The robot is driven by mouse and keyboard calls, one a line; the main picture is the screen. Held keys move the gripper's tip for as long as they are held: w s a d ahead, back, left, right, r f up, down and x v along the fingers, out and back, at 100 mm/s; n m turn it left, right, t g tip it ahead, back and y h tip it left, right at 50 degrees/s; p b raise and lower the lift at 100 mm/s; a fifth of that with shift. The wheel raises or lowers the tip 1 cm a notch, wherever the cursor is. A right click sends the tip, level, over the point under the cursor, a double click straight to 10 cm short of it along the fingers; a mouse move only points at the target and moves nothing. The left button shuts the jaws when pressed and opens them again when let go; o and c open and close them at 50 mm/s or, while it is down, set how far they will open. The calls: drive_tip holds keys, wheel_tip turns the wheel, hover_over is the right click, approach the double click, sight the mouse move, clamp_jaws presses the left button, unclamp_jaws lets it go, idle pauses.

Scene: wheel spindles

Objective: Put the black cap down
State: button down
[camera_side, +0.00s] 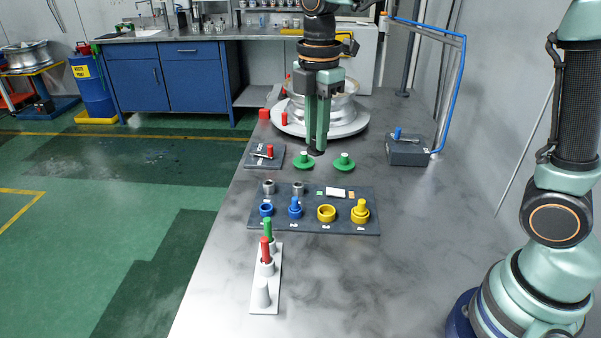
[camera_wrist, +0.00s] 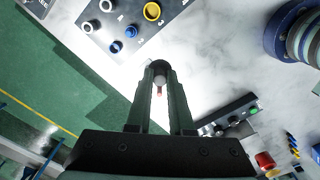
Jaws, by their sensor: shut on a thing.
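My gripper (camera_side: 317,143) points straight down over the grey table and is shut on the black cap (camera_side: 316,152). The cap shows as a small dark piece at the fingertips, low over the table, just behind and between two green knobbed discs. I cannot tell whether it touches the table. In the wrist view the cap (camera_wrist: 160,66) is a dark rounded shape at the tips of my gripper (camera_wrist: 159,76); the fingers hide much of it.
A wheel on a round base (camera_side: 345,128) stands close behind my gripper. Green discs (camera_side: 304,161) (camera_side: 344,162) sit in front. A dark board (camera_side: 345,226) holds blue, yellow and grey parts. A dark box (camera_side: 408,153) stands right.

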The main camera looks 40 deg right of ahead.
drive_tip(key=s+a+f, duration=0.1)
drive_tip(key=s+f, duration=0.1)
drive_tip(key=s, duration=0.4)
wheel_tip(320, 180, down, 20)
drive_tip(key=shift+w, duration=0.1)
drive_tip(key=shift+f, duration=0.1)
idle(0.3)
drive_tip(key=c, duration=0.8)
unclamp_jaws()
